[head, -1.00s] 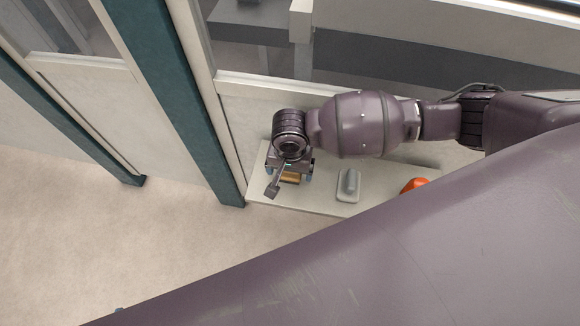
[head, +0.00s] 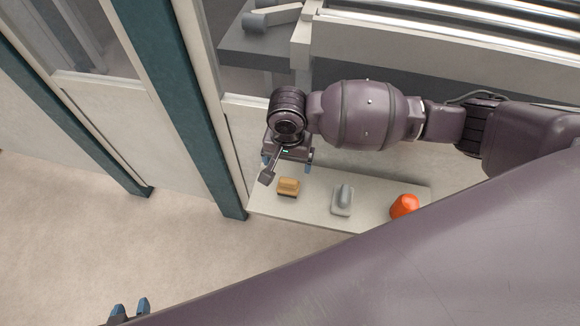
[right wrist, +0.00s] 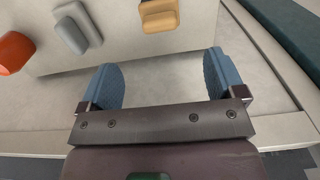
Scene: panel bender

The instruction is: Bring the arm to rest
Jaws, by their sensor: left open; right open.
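My right gripper (head: 287,165) has its two blue fingers spread, with nothing between them. It is beside the tan block (head: 289,187), at the left end of a pale shelf. In the right wrist view, the open fingers (right wrist: 163,70) point toward the tan block (right wrist: 158,15), which is beyond the tips and clear of them. My left gripper (head: 130,308) shows only its blue fingertips at the bottom left, apart and with floor between them. The rest of it is hidden behind my large arm link.
The pale shelf (head: 325,217) also holds a grey block (head: 343,200) and an orange-red object (head: 404,206). A teal post (head: 180,115) stands left of the shelf, and machine rollers (head: 440,30) lie behind. Open floor (head: 120,240) is at the lower left.

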